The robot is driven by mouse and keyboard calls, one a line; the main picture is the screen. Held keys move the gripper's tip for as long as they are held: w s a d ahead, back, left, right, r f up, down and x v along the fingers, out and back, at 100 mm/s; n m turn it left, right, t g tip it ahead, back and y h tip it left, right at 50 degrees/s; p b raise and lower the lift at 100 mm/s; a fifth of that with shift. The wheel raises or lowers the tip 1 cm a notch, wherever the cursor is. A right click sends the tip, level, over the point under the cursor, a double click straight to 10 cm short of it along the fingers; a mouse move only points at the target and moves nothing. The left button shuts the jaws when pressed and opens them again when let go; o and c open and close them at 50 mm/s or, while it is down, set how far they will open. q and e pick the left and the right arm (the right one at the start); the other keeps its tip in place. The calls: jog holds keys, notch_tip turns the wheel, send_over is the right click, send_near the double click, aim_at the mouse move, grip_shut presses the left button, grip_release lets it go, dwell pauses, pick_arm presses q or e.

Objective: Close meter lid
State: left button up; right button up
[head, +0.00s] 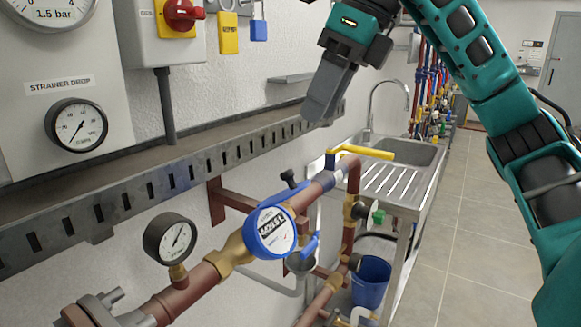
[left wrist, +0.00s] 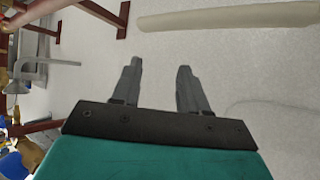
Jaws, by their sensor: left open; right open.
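The round blue water meter (head: 272,230) sits on the copper pipe in the head view, its white dial with black digits uncovered. A small blue part (head: 310,246) sticks out at its right side; I cannot tell whether this is the lid or a valve handle. My right gripper (head: 318,112) hangs above and behind the meter, clear of it, with its fingers seen nearly edge-on and nothing held. My left gripper (left wrist: 159,66) shows in the left wrist view, open and empty in front of the pale wall. It is not visible in the head view.
A slotted metal cable tray (head: 140,180) runs along the wall above the pipe. A pressure gauge (head: 170,239) stands left of the meter, and a yellow valve handle (head: 365,153) is right of it. A sink (head: 400,180) and blue bucket (head: 370,282) are further right; the floor beyond is clear.

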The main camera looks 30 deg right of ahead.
jog(key=b+x, duration=0.1)
jog(key=x, duration=0.8)
jog(key=shift+w+a+f, duration=0.15)
jog(key=shift+a+f, duration=0.05)
grip_shut()
